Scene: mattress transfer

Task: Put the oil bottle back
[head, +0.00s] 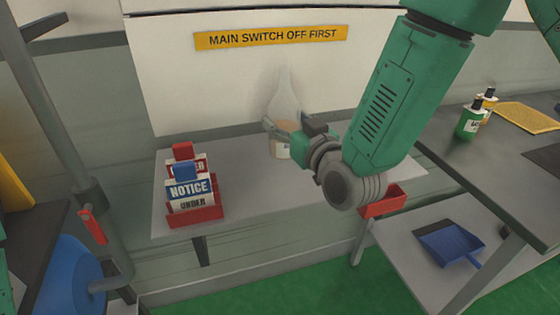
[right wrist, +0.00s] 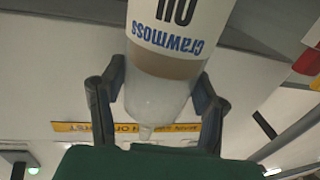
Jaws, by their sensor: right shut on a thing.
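The oil bottle (head: 284,98) is translucent with a narrow neck, a tan band and a pale label. It stands about upright over the back of the grey wall shelf (head: 255,200), in front of the white panel. I cannot tell whether its base touches the shelf. My right gripper (head: 289,127) is shut on the bottle's body, reaching in from the right. In the right wrist view, the bottle (right wrist: 165,65) appears upside down between the two dark fingers, with its "Crawmoss OIL" label showing. My left gripper is not in view.
A red holder (head: 196,215) with notice signs stands at the shelf's left. A red bin (head: 384,202) is at its right end, below my forearm. A blue dustpan (head: 450,245) lies lower. The shelf's middle is clear.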

